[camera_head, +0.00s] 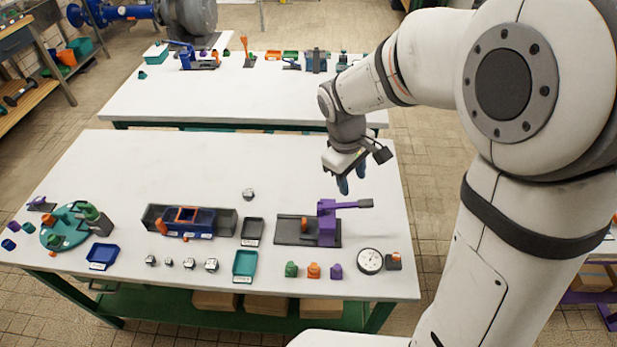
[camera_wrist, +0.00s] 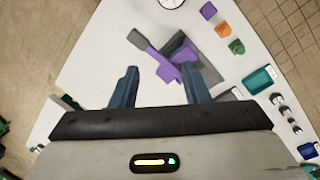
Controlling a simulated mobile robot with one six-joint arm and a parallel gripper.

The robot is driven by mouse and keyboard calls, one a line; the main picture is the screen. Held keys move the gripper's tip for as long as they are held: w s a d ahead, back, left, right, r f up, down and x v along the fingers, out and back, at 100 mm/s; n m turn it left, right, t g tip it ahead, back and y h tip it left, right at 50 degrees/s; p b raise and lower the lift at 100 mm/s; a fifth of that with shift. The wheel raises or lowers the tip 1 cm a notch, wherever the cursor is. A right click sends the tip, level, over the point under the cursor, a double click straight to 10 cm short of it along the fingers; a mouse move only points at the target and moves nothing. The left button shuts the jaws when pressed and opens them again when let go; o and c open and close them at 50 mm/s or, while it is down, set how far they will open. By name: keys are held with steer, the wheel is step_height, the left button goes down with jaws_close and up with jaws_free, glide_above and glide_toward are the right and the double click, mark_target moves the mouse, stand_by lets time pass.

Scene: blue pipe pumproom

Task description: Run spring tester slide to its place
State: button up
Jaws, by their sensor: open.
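A purple lever fixture (camera_head: 327,222) stands on a dark base plate (camera_head: 290,229) at the right of the near bench; its arm reaches right to a grey handle (camera_head: 366,203). A blue slide block (camera_head: 200,222) with an orange frame sits in a long dark rail (camera_head: 225,222) at mid-bench. I cannot tell which is the spring tester slide. My gripper (camera_head: 351,181) is open and empty, above and behind the lever. The wrist view shows the purple fixture (camera_wrist: 165,70) beyond my open fingers (camera_wrist: 160,88).
A dial gauge (camera_head: 370,260) and several small coloured blocks (camera_head: 313,270) stand in front of the fixture. A round green plate (camera_head: 68,232) is far left. The bench's back is mostly clear.

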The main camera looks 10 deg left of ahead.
mark_target(304, 220)
steer(key=a+f+n, duration=0.1)
steer(key=a+f, duration=0.1)
steer(key=w+a+f+n, duration=0.1)
steer(key=a+f, duration=0.1)
steer(key=w+a+f+n, duration=0.1)
steer(key=a, duration=0.1)
steer(key=shift+w+f+h, duration=0.25)
steer(key=shift+f+h, duration=0.15)
steer(key=a+f+n+h+p, duration=0.1)
steer(key=a+f+n, duration=0.4)
steer(key=a+f, duration=0.4)
steer(key=shift+h, duration=0.3)
steer(key=x, duration=0.3)
steer(key=p+x, duration=0.1)
steer(key=x, duration=0.5)
steer(key=shift+d+r+p, duration=0.15)
steer(key=shift+d+p, duration=0.15)
steer(key=shift+p, duration=0.1)
jaws_close()
